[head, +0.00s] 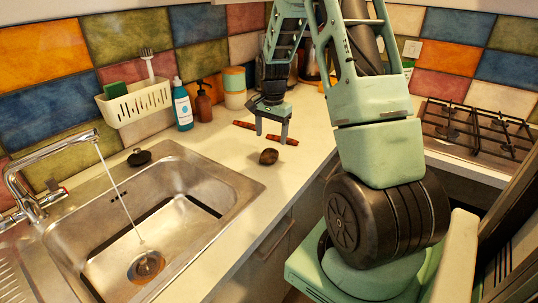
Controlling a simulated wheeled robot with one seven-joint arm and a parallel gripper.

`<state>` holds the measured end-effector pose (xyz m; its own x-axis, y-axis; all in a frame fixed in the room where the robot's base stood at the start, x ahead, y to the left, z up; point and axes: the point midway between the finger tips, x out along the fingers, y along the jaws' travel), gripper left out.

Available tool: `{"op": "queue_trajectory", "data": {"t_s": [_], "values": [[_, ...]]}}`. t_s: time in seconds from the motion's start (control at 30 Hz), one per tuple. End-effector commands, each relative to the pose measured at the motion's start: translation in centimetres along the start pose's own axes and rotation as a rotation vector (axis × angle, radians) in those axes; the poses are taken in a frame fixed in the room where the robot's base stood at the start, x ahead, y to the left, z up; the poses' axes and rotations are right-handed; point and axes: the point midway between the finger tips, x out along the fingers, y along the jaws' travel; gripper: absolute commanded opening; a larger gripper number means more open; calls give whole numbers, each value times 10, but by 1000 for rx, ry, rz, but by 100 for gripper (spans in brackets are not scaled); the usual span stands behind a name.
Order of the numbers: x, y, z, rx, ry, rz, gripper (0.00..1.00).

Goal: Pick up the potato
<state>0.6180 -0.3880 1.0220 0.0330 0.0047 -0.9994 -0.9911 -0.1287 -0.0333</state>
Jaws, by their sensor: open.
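A small brown potato (268,156) lies on the pale countertop, right of the sink's back right corner. My gripper (271,139) hangs just above and behind it in the head view, fingers pointing down. Its two fingers are apart with nothing seen between them. The potato looks apart from the fingers, though the exact gap is hard to tell from this angle.
A steel sink (235,185) with running water is at left. A reddish-brown stick-like item (290,141) lies behind my gripper. A blue bottle (182,108), an amber bottle (203,104) and a jar (234,90) stand along the tiled wall. A gas hob (470,130) is at right.

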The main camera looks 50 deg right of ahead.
Motion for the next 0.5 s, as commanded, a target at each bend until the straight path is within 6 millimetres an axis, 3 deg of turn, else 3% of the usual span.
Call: {"op": "queue_trajectory", "data": {"t_s": [0.37,0.5], "values": [[33,1,4,-2,-4,3,72],[54,3,9,-1,-4,2,72]]}}
